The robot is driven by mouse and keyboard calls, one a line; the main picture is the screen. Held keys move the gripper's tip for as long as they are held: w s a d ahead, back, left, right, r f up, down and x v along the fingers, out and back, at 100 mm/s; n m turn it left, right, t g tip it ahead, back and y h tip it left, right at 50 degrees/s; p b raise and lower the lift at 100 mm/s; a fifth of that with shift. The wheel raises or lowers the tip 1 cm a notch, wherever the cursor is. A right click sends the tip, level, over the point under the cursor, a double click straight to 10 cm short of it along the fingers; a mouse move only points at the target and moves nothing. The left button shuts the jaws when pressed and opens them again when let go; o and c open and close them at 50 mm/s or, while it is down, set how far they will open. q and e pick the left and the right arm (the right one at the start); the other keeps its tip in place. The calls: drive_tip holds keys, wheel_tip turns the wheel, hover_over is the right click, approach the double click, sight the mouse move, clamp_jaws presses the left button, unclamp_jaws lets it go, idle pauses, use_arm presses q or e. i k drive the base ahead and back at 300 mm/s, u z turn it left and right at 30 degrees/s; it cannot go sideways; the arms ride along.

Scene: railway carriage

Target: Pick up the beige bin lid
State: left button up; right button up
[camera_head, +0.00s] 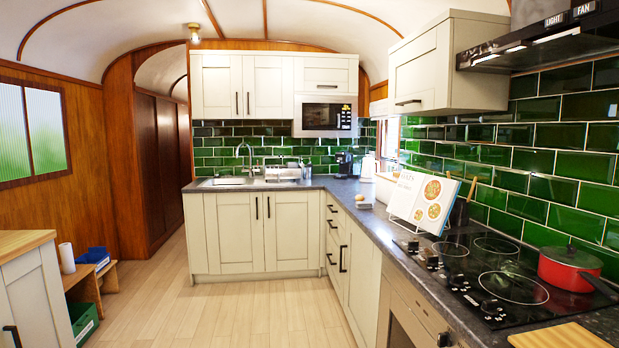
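I cannot make out a beige bin lid anywhere in the head view. A green box or crate (84,322) stands on the floor at the lower left, partly cut off by a cabinet; I cannot tell whether it has a lid. Neither of my grippers shows in this view.
The wooden floor (225,318) is clear in the middle. A low wooden bench (104,275) with a blue item (93,256) and a white roll (66,258) stands at left. At right, a dark counter (375,225) carries a hob (480,270), a red pot (569,268) and a recipe book (424,200).

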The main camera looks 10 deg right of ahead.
sight(397, 176)
drive_tip(key=u, duration=0.6)
drive_tip(key=i, duration=2.2)
drive_tip(key=z, duration=1.3)
drive_tip(key=i, duration=0.85)
drive_tip(key=u, duration=0.8)
drive_tip(key=i, duration=3.75)
